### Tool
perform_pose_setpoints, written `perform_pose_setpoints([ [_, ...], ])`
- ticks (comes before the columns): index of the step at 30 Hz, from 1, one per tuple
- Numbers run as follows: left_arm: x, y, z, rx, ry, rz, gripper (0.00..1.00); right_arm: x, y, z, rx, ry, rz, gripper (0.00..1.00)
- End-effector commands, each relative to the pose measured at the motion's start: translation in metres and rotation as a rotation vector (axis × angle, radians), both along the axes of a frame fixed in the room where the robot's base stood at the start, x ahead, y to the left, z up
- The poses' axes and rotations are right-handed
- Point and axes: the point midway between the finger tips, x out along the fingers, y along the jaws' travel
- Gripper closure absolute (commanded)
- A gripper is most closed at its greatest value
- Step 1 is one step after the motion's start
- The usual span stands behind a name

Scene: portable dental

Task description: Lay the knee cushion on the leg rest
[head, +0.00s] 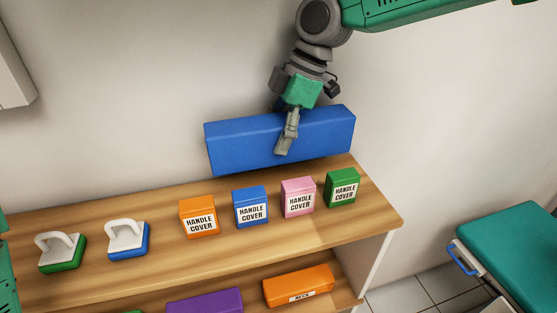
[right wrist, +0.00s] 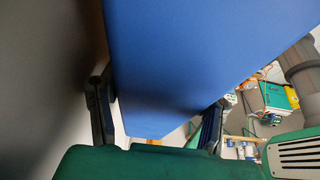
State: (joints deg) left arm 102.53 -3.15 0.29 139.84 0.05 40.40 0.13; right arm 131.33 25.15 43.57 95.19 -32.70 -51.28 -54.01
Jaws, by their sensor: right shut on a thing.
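The knee cushion is a long blue block (head: 240,145) held above the back of the wooden shelf, close to the wall. It also fills much of the right wrist view (right wrist: 185,60). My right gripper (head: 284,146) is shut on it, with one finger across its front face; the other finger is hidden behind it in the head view. In the right wrist view the fingers (right wrist: 158,108) stand on either side of the cushion. A teal padded surface (head: 515,255) with a blue handle is at the lower right; I cannot tell whether it is the leg rest. My left gripper is not in view.
On the shelf top (head: 345,230) stand orange (head: 199,218), blue (head: 251,208), pink (head: 298,198) and green (head: 342,188) handle cover boxes. Two white-handled blocks (head: 128,240) are at the left. A lower shelf holds an orange block (head: 298,285) and a purple block (head: 205,301). Floor shows between shelf and teal pad.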

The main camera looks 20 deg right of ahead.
Motion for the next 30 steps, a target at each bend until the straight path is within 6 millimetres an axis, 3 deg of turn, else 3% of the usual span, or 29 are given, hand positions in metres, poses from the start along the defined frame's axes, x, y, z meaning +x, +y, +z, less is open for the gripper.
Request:
perform_pose_setpoints([
  [3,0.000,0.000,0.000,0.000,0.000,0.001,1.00,0.000,-0.002,-0.017,0.003,0.000,-0.001,0.78],
  [11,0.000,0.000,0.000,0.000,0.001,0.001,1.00,0.000,-0.007,-0.038,0.008,0.002,-0.001,0.78],
  [17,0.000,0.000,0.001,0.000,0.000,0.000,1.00,0.001,-0.005,-0.069,0.006,0.002,-0.001,0.78],
  [28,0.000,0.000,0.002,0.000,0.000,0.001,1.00,0.003,-0.002,-0.074,0.003,-0.001,0.000,0.78],
  [29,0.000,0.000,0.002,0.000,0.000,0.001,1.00,0.003,-0.003,-0.074,0.003,-0.001,0.000,0.34],
  [30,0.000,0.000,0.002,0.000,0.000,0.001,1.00,0.003,-0.003,-0.074,0.004,-0.001,0.000,0.34],
])
